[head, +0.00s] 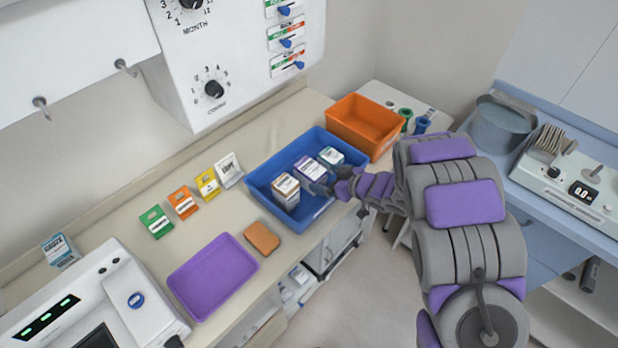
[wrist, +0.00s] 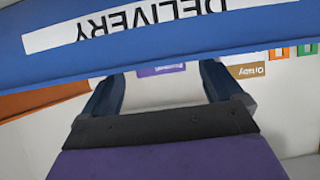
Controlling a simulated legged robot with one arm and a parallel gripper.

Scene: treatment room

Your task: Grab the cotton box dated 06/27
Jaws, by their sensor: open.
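Three small boxes stand in the blue bin (head: 256,190): a brown-and-white box (head: 286,190), a purple-and-white box (head: 310,168) and a teal-and-white box (head: 331,157). I cannot read a date on any of them, nor tell which is the cotton box. My gripper (head: 319,187) is open and empty at the bin's front side, close to the purple box. In the wrist view, the purple label (wrist: 161,69) shows between my fingers (wrist: 158,82), and a brown label (wrist: 247,71) lies to the right. The bin's rim reads DELIVERY (wrist: 155,18).
An orange bin (head: 365,125) stands beyond the blue one.

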